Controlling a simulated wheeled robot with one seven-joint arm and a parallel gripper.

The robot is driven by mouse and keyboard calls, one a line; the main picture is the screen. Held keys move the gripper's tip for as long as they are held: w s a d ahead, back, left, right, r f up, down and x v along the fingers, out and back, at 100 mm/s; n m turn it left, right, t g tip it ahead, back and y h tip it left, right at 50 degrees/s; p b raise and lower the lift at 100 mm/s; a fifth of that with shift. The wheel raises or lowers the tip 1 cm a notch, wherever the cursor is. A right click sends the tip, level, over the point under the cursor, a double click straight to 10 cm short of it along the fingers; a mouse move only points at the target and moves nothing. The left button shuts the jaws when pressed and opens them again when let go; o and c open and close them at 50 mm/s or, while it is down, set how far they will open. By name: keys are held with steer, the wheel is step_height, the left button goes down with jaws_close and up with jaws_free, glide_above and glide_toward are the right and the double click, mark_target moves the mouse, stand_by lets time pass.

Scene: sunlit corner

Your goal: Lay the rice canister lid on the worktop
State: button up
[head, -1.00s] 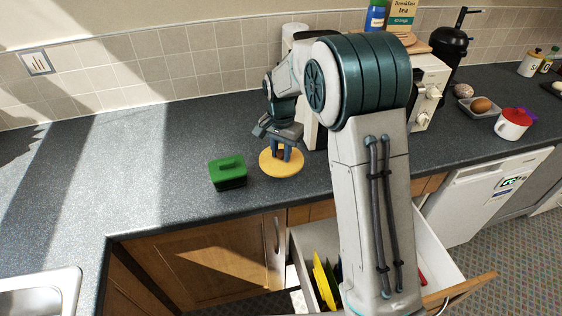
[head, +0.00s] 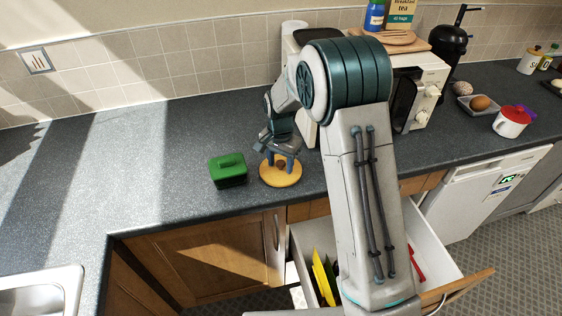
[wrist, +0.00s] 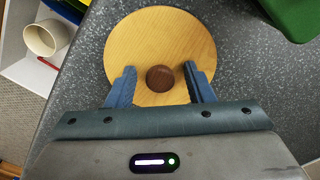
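The lid (head: 268,178) is a round, light wooden disc with a dark brown knob (wrist: 160,78). It appears to lie flat on the grey worktop (head: 180,140), close to the front edge and right of the green box. My gripper (head: 281,164) points down over the lid. In the wrist view its blue fingers (wrist: 160,85) stand on either side of the knob, with a visible gap on each side. The gripper is open. I cannot pick out the rice canister itself.
A green box (head: 228,170) stands just left of the lid. A white microwave (head: 420,90) is behind my arm. Below the worktop a drawer (head: 440,255) stands open with yellow and red items; the wrist view shows a mug (wrist: 47,37). The worktop to the left is clear.

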mark_target(280, 163)
step_height(280, 163, up, 12)
steer(key=b, duration=0.1)
steer(key=s+d+r+n, duration=0.1)
steer(key=s+d+r, duration=0.3)
steer(key=s+r, duration=0.1)
steer(key=s+d+n+t, duration=0.1)
steer(key=s+d+n, duration=0.2)
steer(key=s, duration=0.8)
steer(key=s+d+n+t, duration=0.2)
steer(key=s+d, duration=0.2)
steer(key=s, duration=0.8)
steer(key=shift+d+n+t, duration=0.3)
steer(key=shift+d+n, duration=0.05)
steer(key=shift+n, duration=0.05)
